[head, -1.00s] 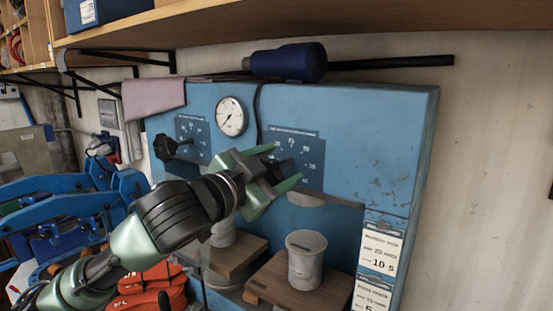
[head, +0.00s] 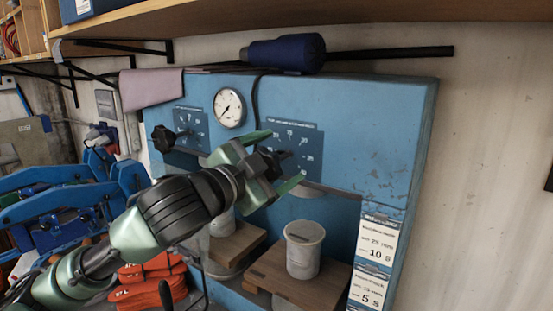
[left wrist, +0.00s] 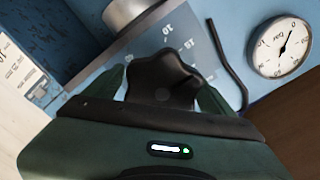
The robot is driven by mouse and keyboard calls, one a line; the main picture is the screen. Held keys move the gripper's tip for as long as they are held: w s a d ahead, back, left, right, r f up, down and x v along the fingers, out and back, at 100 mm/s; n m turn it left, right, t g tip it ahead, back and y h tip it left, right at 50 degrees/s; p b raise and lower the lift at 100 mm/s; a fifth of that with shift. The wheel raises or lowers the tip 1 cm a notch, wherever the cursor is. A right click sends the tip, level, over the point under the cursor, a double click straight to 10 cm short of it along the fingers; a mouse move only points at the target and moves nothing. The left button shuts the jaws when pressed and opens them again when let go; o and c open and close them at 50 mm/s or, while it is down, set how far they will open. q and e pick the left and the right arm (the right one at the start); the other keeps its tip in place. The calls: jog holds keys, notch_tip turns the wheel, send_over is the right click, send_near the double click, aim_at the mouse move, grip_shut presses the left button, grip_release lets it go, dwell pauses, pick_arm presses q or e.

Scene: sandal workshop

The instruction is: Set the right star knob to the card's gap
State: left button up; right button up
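The right star knob (left wrist: 162,82) is dark and lobed, and sits between my left gripper's fingers in the left wrist view. In the head view the knob (head: 271,160) is partly hidden by my left gripper (head: 286,154), whose green fingers stand spread on either side of it. I cannot tell if the fingers touch it. Its scale plate (head: 300,140) has white numbers; 10 and 15 show in the left wrist view. The knob's pointer is not clear. Cards (head: 377,247) at the press's right edge read 25 mm, 10 s above and apparently 15 mm, 5 s below. My right gripper is out of view.
The blue press (head: 375,130) carries a left star knob (head: 163,139) and a round gauge (head: 229,107). White cylinders (head: 303,250) stand on wooden blocks below. A wooden shelf (head: 350,22) and a blue-ended bar (head: 285,53) are above.

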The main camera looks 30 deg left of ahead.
pick_arm(q)
jog(key=s+a+b, duration=0.1)
jog(key=s+b, duration=0.4)
jog(key=s, duration=0.2)
jog(key=shift+s, duration=0.3)
jog(key=shift+s, duration=0.1)
jog(key=shift+f, duration=0.1)
dwell(0.5)
